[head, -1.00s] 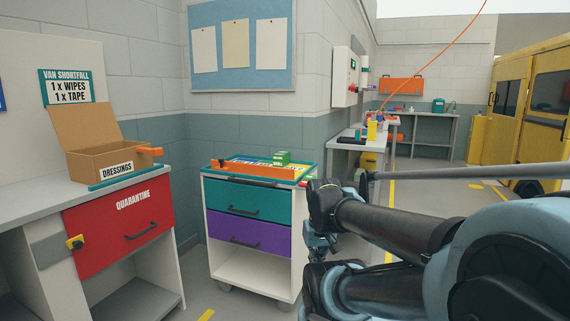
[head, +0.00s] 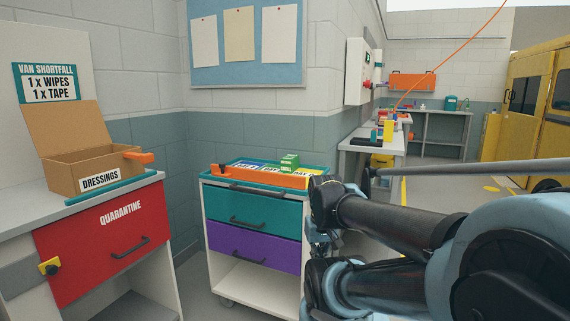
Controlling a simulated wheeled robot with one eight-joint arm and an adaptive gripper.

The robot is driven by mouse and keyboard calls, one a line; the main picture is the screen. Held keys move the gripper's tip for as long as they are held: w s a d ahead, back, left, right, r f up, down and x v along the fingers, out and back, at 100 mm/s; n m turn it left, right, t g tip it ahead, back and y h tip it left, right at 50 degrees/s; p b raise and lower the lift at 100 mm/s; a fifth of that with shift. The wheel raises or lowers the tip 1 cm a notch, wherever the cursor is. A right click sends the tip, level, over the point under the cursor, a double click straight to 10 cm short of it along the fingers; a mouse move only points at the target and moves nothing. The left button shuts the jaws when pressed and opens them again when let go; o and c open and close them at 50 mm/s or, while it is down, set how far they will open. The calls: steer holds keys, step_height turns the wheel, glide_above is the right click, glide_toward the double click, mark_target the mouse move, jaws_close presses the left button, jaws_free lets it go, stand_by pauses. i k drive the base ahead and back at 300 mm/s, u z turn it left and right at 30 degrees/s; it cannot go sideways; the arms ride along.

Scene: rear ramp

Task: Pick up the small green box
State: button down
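The small green box (head: 289,162) stands on top of the trolley (head: 262,215), near the right end of its teal-rimmed tray top. It has pale lettering on its side. It stands at or just behind an orange strip along the tray, and I cannot tell whether they touch. My folded arm (head: 385,222) fills the lower right of the head view, and its dark joints overlap the trolley's right edge. I cannot make out my gripper or its fingers. Nothing is seen touching the green box.
An open cardboard box (head: 77,174) marked DRESSINGS stands on the left bench above a red QUARANTINE drawer (head: 108,245). The trolley has teal and purple drawers. A workbench (head: 387,144) and a yellow van (head: 540,118) are farther back. Floor is clear between workbench and van.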

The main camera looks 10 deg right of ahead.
mark_target(290, 163)
steer(key=i, duration=0.45)
steer(key=z, duration=1.1)
steer(key=k, duration=1)
steer(key=u, duration=0.85)
steer(key=i, duration=0.9)
